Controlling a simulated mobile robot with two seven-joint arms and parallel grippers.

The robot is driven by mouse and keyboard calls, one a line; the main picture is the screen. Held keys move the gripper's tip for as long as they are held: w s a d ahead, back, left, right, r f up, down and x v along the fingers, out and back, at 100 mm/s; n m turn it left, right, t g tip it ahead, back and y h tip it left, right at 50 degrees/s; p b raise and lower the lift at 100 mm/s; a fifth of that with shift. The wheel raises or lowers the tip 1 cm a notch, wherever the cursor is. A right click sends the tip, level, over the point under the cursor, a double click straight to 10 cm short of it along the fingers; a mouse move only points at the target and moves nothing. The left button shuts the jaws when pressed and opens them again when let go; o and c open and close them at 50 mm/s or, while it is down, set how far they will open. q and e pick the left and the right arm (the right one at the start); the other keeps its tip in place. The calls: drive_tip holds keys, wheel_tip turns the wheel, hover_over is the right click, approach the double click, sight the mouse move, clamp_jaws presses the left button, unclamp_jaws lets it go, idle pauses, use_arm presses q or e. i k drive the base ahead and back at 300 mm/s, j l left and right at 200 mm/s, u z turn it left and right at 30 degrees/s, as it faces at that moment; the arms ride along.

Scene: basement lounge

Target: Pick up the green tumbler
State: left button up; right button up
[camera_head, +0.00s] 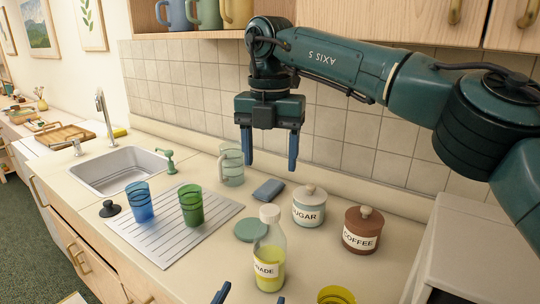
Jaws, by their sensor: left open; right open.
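The green tumbler (191,206) stands upright on the ribbed drainboard (222,211), just right of a blue tumbler (139,202). My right gripper (270,166) hangs open and empty above the back of the counter, to the right of the green tumbler and higher than it. Its two blue fingers point down, well apart. My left gripper (250,298) shows only as two blue fingertips at the bottom edge, spread apart below the lemonade bottle. The rest of it is out of frame.
A lemonade bottle (269,262), green disc (251,230), sugar jar (308,207), coffee jar (362,232) and yellow cup (336,295) stand right of the drainboard. A clear pitcher (232,166) and blue sponge (268,190) are behind. The sink (118,172) and black stopper (109,208) are left.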

sight(192, 206)
drive_tip(key=k+j, duration=0.15)
drive_tip(key=j, duration=0.25)
drive_tip(key=k+j, duration=0.2)
drive_tip(key=j, duration=0.15)
drive_tip(key=k+j, duration=0.15)
drive_tip(key=j, duration=0.25)
drive_tip(key=k+j, duration=0.15)
drive_tip(key=j, duration=0.2)
drive_tip(key=k+j, duration=0.2)
drive_tip(key=j, duration=0.2)
